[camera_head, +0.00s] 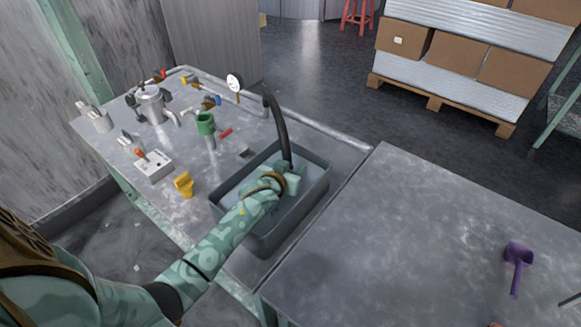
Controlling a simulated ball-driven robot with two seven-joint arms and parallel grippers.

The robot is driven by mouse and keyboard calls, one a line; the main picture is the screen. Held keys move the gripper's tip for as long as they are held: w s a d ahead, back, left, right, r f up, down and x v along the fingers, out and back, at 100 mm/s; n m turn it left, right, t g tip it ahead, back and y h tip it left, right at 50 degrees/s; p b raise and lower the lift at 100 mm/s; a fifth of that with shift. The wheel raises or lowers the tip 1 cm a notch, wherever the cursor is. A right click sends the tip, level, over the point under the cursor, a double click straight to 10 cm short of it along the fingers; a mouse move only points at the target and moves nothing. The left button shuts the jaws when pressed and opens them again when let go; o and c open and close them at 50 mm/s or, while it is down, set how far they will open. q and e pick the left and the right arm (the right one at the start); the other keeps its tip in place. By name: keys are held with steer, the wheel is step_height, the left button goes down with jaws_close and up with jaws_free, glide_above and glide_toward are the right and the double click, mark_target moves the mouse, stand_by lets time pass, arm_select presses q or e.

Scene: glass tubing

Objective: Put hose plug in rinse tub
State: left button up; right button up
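The rinse tub (322,190) is a dark grey rectangular basin with pale water, set at the right end of the metal bench. My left arm reaches in from the lower left. My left gripper (294,182) is over the tub, pointing into it, just below the end of a black hose (280,122) that curves down over the back rim. The fingers are small and partly hidden by my wrist, so I cannot tell if they are open or hold anything. I cannot pick out the hose plug for certain. My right gripper is not in view.
The bench also holds a yellow fitting (184,185), a green cup-like part (205,123), a white box (154,166), a steel pot (150,105) and a gauge (235,82).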

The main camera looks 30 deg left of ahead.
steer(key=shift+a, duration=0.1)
arm_select(q)
steer(key=shift+r, duration=0.2)
steer(key=p+v, duration=0.4)
steer(key=v, duration=0.3)
steer(key=shift+s, duration=0.2)
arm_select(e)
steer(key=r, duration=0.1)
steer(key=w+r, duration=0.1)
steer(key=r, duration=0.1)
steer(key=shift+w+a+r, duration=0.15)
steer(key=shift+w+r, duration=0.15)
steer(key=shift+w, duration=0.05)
